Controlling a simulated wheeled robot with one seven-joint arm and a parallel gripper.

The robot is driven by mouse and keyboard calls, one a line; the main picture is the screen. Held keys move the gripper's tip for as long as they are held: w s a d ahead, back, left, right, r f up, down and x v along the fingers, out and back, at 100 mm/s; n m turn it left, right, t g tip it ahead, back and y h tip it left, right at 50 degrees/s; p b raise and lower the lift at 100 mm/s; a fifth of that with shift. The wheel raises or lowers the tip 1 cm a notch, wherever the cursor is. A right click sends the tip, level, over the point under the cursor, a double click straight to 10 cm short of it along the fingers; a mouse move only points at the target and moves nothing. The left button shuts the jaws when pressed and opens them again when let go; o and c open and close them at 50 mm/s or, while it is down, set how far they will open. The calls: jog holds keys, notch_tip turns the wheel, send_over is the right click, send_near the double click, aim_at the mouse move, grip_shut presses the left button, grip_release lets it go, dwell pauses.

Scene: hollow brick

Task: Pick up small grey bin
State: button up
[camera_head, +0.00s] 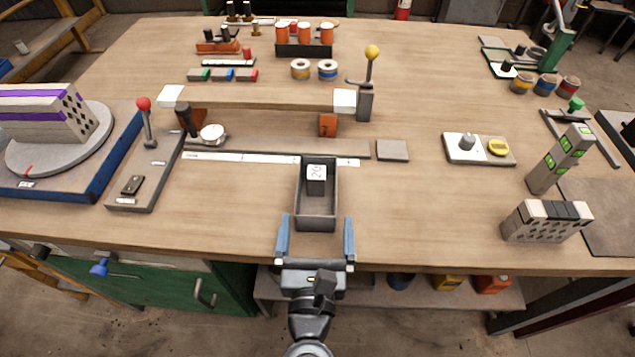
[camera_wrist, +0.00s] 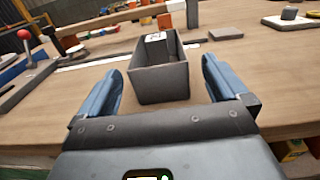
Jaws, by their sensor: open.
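The small grey bin (camera_head: 315,221) is an open-topped, long rectangular box standing upright near the front edge of the table. A small dark block with a pale numbered top (camera_head: 316,173) sits inside at its far end. My gripper (camera_head: 316,222) is open, with its two blue fingers spread at the near end of the bin. In the wrist view the bin (camera_wrist: 161,84) stands ahead and between the fingers of my gripper (camera_wrist: 161,75). No finger visibly touches it.
A white ruler strip (camera_head: 240,157) lies behind and left of the bin. A beam on supports (camera_head: 260,98) stands farther back. A grey base with a red-knobbed lever (camera_head: 150,175) is at left. A perforated brick (camera_head: 545,221) is at right. Table on both sides of the bin is clear.

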aim_at(316, 218)
jog(key=shift+w+p, duration=0.3)
jog(key=shift+w, duration=1.2)
jog(key=w, duration=0.2)
jog(key=w+p, duration=0.1)
jog(key=w, duration=0.2)
jog(key=shift+a+f, duration=0.15)
jog(key=c, duration=0.9)
